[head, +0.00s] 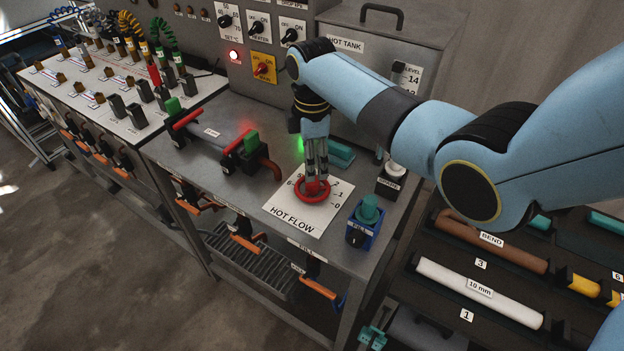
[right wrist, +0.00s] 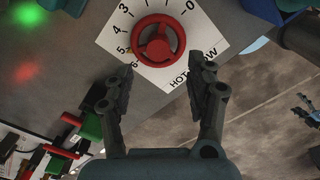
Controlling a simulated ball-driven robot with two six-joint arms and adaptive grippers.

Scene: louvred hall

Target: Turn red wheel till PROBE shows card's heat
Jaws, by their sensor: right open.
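The red wheel (head: 312,191) sits on a white HOT FLOW plate (head: 296,217) with a number scale, on the grey bench top. It also shows in the right wrist view (right wrist: 157,41). My right gripper (head: 316,172) points down over the wheel in the head view. In the right wrist view its two fingers (right wrist: 156,82) are spread and empty, with the wheel beyond the tips. I cannot tell whether a finger touches the wheel. I cannot make out a PROBE readout or a heat card. My left gripper is not in view.
A teal-knobbed blue block (head: 364,222) stands right of the plate. A pipe piece with red and green clamps (head: 222,146) lies to the left. The HOT TANK (head: 375,55) and a switch panel (head: 262,68) stand behind. A rack of labelled tubes (head: 480,290) is at lower right.

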